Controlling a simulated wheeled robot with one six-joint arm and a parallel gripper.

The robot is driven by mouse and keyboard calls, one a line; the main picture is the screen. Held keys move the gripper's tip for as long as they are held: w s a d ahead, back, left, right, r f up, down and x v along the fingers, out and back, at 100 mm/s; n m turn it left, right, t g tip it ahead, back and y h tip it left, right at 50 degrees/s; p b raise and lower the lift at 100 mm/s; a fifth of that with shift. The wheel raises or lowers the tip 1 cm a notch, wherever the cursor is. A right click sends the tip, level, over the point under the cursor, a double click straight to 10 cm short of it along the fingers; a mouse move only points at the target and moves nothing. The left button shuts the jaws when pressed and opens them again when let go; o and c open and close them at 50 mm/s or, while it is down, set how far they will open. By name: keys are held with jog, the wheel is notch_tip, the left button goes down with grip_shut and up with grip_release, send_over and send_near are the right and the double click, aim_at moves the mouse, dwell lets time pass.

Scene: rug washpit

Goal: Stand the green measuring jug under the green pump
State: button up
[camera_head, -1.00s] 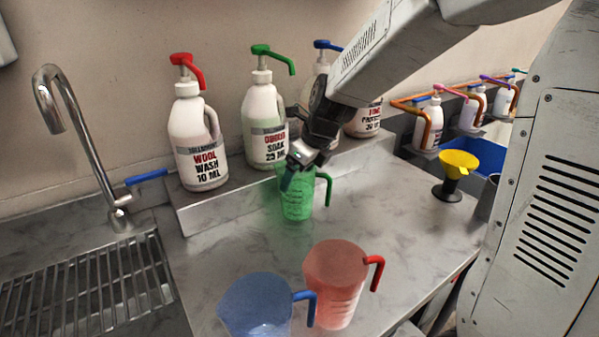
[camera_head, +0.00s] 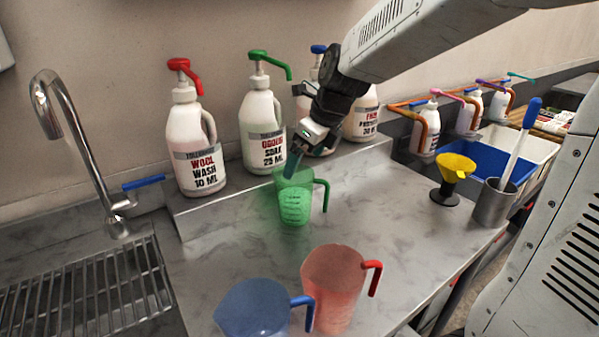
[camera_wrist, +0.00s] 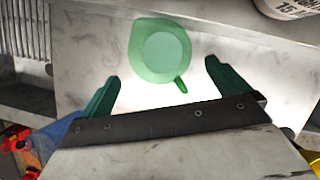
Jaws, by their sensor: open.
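The green measuring jug (camera_head: 294,202) stands upright on the steel counter, in front of the ledge and below the green pump's spout. Its handle points right. In the wrist view the jug (camera_wrist: 160,52) lies beyond the fingertips, its handle toward my gripper. The green pump (camera_head: 268,57) tops a white bottle (camera_head: 262,130) on the ledge. My gripper (camera_head: 297,160) is just above and behind the jug's rim in the head view; in the wrist view my gripper (camera_wrist: 162,76) has its two green fingers wide apart with nothing between them.
A red jug (camera_head: 332,285) and a blue jug (camera_head: 252,308) stand at the counter's front. A red-pump bottle (camera_head: 195,145) is left on the ledge (camera_head: 190,208). A yellow funnel (camera_head: 456,165) and metal cup (camera_head: 492,205) are at right. Counter right of the green jug is clear.

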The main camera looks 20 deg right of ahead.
jog(key=v, duration=0.5)
jog(key=s+f+n+g+h, duration=0.1)
jog(key=s+f+n, duration=0.1)
jog(key=s+n, duration=1.1)
jog(key=s+f+n+g+h, duration=0.1)
jog(key=s+f+n, duration=0.1)
jog(key=s+n, duration=1.1)
jog(key=n, duration=0.3)
